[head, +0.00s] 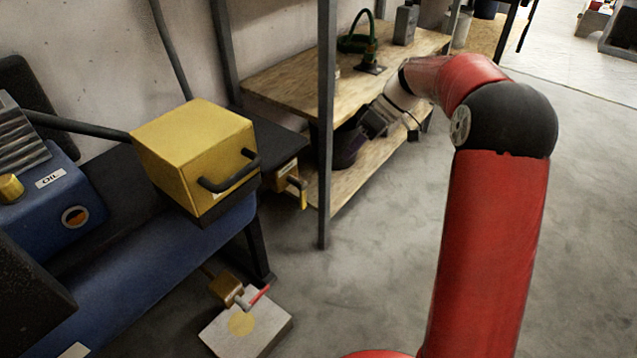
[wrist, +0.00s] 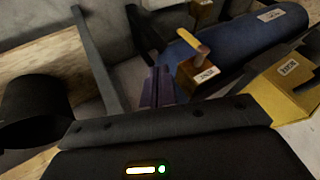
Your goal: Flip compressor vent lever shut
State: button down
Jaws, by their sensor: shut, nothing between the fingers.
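The compressor's blue tank (head: 150,265) lies at the left in the head view; it also shows in the wrist view (wrist: 245,42). At its end, a brass valve block (head: 287,174) carries a yellow lever (head: 303,194). In the wrist view the block (wrist: 199,76) bears a label too small to read, and the yellow lever (wrist: 188,39) sticks out from its stem. I take this for the vent lever. My gripper (wrist: 160,86) is shut and empty, left of the block and apparently apart from the lever. In the head view the fingertips cannot be made out.
A yellow box (head: 195,145) with a black handle sits on the compressor. A second valve with a red lever (head: 258,297) is low over a grey pad (head: 262,335). A dark shelf post (head: 325,130) and wooden shelf (head: 285,75) stand nearby. Floor (head: 590,200) at right is clear.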

jog(key=shift+s, duration=0.1)
jog(key=s+a+f+b, duration=0.1)
jog(key=s+a+f, duration=0.3)
jog(key=a+f, duration=0.4)
jog(key=shift+s+a, duration=0.15)
jog(key=shift+s, duration=0.15)
jog(key=shift+a, duration=0.1)
dwell(0.4)
